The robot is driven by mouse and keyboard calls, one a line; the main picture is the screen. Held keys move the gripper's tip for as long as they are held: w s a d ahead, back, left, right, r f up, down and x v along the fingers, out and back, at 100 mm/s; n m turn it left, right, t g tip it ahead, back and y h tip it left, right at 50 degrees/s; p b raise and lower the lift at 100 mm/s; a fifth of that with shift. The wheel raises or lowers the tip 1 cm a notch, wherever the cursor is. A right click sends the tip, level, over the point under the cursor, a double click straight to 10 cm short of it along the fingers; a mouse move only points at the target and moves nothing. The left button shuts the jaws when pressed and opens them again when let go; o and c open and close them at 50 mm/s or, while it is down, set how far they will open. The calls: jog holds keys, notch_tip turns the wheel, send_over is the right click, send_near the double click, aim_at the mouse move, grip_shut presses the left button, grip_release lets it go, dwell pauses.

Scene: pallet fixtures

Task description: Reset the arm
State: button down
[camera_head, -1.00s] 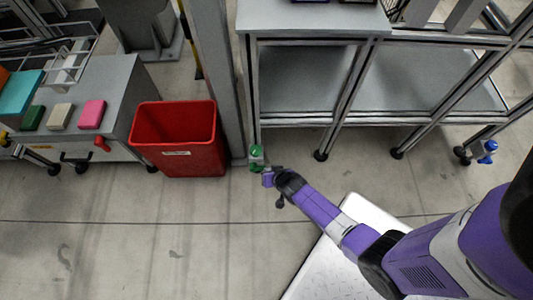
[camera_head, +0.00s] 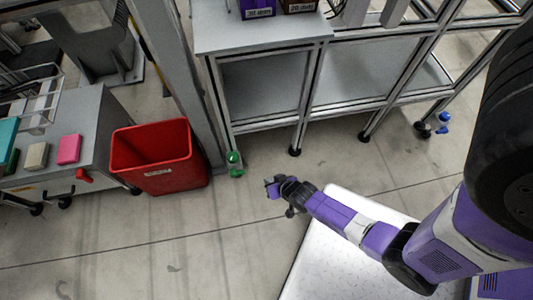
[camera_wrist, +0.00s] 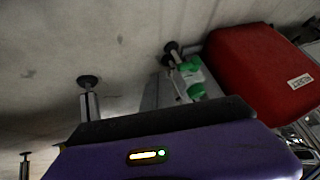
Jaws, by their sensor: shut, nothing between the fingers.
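My arm reaches out from the right of the head view over the grey floor, low above a white surface. My gripper (camera_head: 272,187) is at its end, shut and empty, with nothing touching it. In the wrist view its purple body and a dark bar fill the bottom; the fingertips are not clear there.
A red bin (camera_head: 160,158) stands left of the bottle, beside a grey bench (camera_head: 93,125) with coloured blocks. A grey framed table (camera_head: 265,35) with boxes is behind. A blue item (camera_head: 443,120) is near a table foot. The floor in front is open.

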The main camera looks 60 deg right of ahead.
dwell(0.5)
jog(key=w+a+r+n+t, duration=0.1)
jog(key=w+r+n+t, duration=0.25)
jog(key=r, duration=0.95)
jog(key=s+a+r+n+t+y, duration=0.15)
jog(key=s+a+r, duration=0.35)
jog(key=r, duration=0.6)
jog(key=s+a+r+n+t+y, duration=0.15)
jog(key=s+a+r, duration=0.3)
jog(key=r, duration=0.65)
jog(key=s+a+r+n+t, duration=0.15)
jog(key=s+a+r, duration=0.3)
jog(key=r, duration=0.55)
notch_tip(320, 180, up, 24)
jog(key=p, duration=2.4)
jog(key=shift+s+d+r+n, duration=0.15)
jog(key=shift+s+n, duration=0.15)
jog(key=shift+s, duration=0.1)
